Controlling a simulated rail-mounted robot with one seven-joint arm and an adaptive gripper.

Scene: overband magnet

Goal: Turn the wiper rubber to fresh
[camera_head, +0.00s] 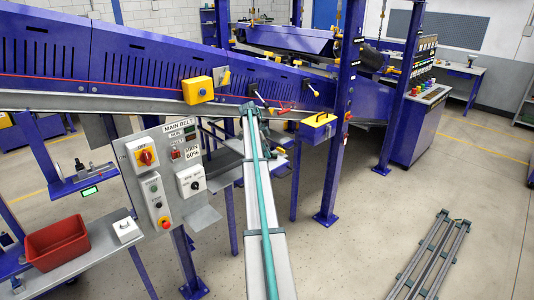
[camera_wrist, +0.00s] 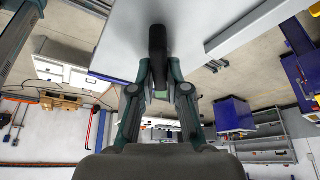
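In the wrist view, my gripper (camera_wrist: 158,78) has its two fingers close on both sides of a black rounded handle (camera_wrist: 158,42). The fingertips appear to touch it, so the gripper looks shut on it. The handle stands out against a pale panel. In the head view, my gripper (camera_head: 249,107) is small, beside the lower edge of the blue conveyor frame. A black lever (camera_head: 259,96) and a red handle (camera_head: 284,108) show close to its right. I cannot clearly pick out the wiper rubber or read any fresh mark.
A yellow box (camera_head: 198,90) is on the blue conveyor side (camera_head: 120,65). A grey control panel (camera_head: 165,175) stands at left, above a bench with a red bin (camera_head: 57,243). A blue post (camera_head: 345,110) rises at right. The floor at right is open around a grey rail frame (camera_head: 430,258).

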